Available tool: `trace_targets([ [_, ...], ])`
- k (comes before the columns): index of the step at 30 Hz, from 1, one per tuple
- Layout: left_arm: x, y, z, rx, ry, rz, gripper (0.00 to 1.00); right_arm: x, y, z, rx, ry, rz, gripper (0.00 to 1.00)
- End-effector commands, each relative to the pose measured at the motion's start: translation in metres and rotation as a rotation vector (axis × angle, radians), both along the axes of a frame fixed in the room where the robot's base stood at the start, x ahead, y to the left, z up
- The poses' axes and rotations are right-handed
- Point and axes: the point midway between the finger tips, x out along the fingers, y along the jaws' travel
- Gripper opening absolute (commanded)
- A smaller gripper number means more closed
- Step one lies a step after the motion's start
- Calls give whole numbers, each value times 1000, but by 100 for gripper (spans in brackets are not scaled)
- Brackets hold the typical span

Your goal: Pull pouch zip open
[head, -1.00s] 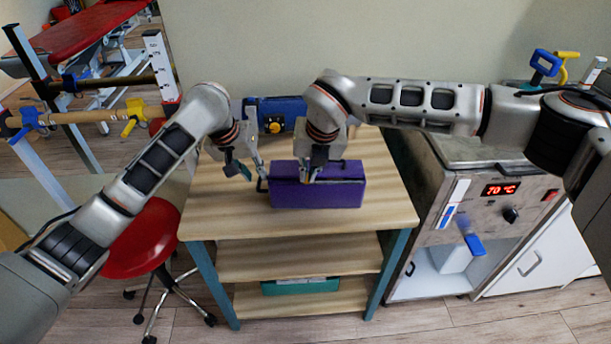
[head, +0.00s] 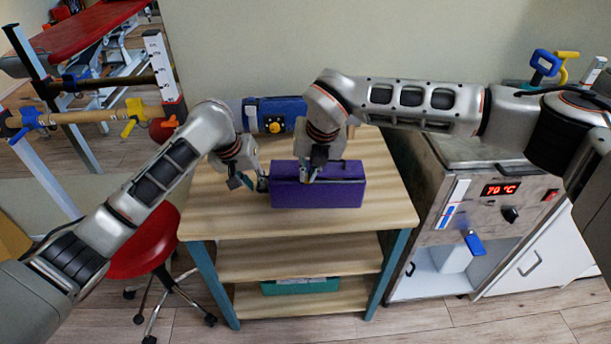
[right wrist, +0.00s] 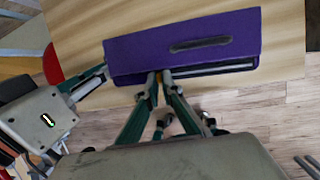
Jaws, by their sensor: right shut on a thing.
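The purple pouch (head: 330,192) lies on the wooden top of a small trolley. The right wrist view shows its purple face (right wrist: 150,52) with a dark strap, and a pale zip line (right wrist: 215,70) along the edge nearest my right gripper. My right gripper (head: 308,178) is at the pouch's upper edge, left of its middle. Its fingertips (right wrist: 160,76) are shut on the small zip pull, mostly hidden between them. My left gripper (head: 252,184) is low beside the pouch's left end, at the dark loop there. Whether its fingers close on the loop is unclear.
A blue case with a yellow knob (head: 274,115) stands behind the pouch. The trolley top (head: 385,212) is bare in front and to the right. A red stool (head: 145,245) is at left, a heater unit showing 70 °C (head: 480,210) at right.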

Motion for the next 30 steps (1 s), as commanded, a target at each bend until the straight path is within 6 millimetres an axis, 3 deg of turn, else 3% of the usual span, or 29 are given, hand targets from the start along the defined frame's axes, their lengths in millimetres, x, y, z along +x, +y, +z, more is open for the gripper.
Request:
trace_targets([
  [8,0,0,0,0,0,0,21,1,0,0,0,-1,0,0],
  [11,0,0,0,0,0,0,0,1,0,0,0,-1,0,0],
  [30,0,1,0,3,0,0,0,1,-16,0,-1,-1,-1,0],
])
